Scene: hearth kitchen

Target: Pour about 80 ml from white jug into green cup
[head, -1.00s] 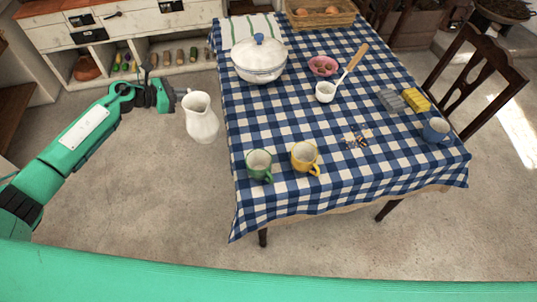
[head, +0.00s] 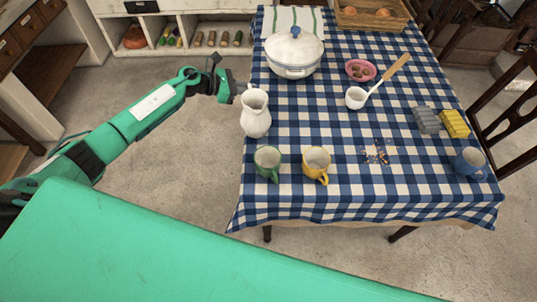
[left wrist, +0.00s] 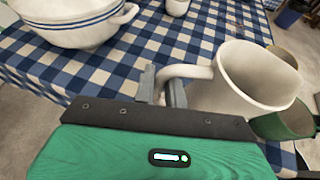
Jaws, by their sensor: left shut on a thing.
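The white jug (head: 256,114) is upright at the left edge of the table in the head view, its base low near the cloth; I cannot tell whether it touches. My left gripper (head: 236,92) is shut on the jug's handle, and the jug (left wrist: 250,78) fills the right of the left wrist view. The green cup (head: 267,162) stands upright on the table just in front of the jug, and part of it shows in the left wrist view (left wrist: 285,122). The jug's contents are not visible. My right gripper is not in view.
A yellow cup (head: 316,164) stands right of the green cup. A white tureen (head: 293,56), pink bowl (head: 361,70), ladle (head: 356,97), sponges (head: 454,123) and blue cup (head: 470,162) are on the checked tablecloth (head: 345,205). Small crumbs (head: 376,153) lie near the middle.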

